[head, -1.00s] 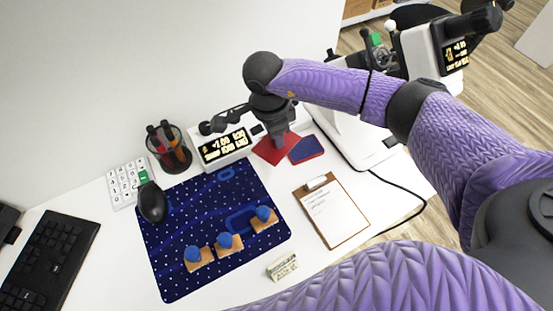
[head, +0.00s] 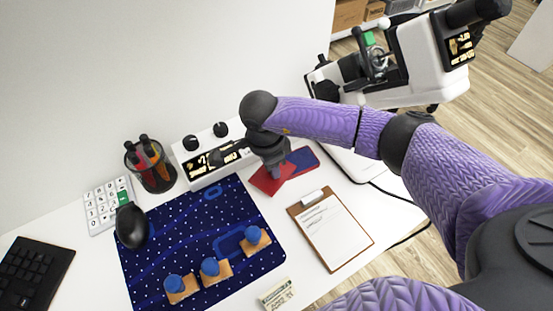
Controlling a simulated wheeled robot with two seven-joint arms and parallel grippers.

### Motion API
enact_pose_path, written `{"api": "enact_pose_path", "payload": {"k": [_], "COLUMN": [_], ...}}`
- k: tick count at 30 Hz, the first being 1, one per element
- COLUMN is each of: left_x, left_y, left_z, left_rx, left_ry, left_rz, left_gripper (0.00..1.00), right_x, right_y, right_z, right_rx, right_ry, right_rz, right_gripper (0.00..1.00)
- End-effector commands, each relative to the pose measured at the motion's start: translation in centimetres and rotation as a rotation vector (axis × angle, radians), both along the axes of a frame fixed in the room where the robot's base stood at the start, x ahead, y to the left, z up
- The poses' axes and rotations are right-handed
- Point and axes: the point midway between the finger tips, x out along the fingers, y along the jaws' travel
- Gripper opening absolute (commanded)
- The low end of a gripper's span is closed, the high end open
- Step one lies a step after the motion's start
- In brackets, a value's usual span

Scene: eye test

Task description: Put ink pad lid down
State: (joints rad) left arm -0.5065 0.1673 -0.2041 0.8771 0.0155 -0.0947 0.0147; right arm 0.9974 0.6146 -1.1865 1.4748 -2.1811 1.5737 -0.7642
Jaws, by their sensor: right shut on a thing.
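My right gripper (head: 272,168) points down at the back of the desk, right of the mat. It is shut on the red lid (head: 266,184); its fingertips are partly hidden by the hand. Whether the lid touches the desk I cannot tell. The ink pad (head: 304,159), blue on top with a red edge, lies just right of and behind the lid. The arm and gripper hide part of the gap between them. My left gripper is not in view.
A clipboard (head: 333,231) lies in front of the pad. A dark blue mat (head: 165,235) bears three blue-knobbed wooden stamps (head: 210,270). A white display box (head: 212,155), pen cup (head: 149,166), mouse (head: 131,226) and calculator (head: 103,206) stand left. A white instrument (head: 400,75) stands behind right.

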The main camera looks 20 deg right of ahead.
Motion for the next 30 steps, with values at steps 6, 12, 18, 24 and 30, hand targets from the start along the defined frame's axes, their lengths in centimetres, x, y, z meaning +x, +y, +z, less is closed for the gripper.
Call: {"api": "enact_pose_path", "payload": {"k": [6, 12, 18, 24, 30], "left_x": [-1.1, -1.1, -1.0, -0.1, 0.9], "left_y": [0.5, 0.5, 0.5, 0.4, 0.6], "left_z": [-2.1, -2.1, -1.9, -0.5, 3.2], "left_rx": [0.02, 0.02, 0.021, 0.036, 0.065], "left_ry": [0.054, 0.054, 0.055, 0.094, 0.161], "left_rz": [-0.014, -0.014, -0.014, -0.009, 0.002], "left_gripper": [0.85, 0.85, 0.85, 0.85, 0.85], "right_x": [-0.1, -0.1, -0.1, 0.0, 0.1], "right_y": [0.0, 0.0, 0.0, 0.2, 0.7], "right_z": [-2.3, -2.3, -2.0, 1.4, 7.8], "right_rx": [0.0, 0.0, 0.0, 0.0, -0.001], "right_ry": [0.01, 0.01, 0.009, 0.004, 0.001], "right_rz": [0.0, 0.0, 0.0, 0.001, 0.0], "right_gripper": [0.47, 0.61, 0.61, 0.61, 0.61]}}
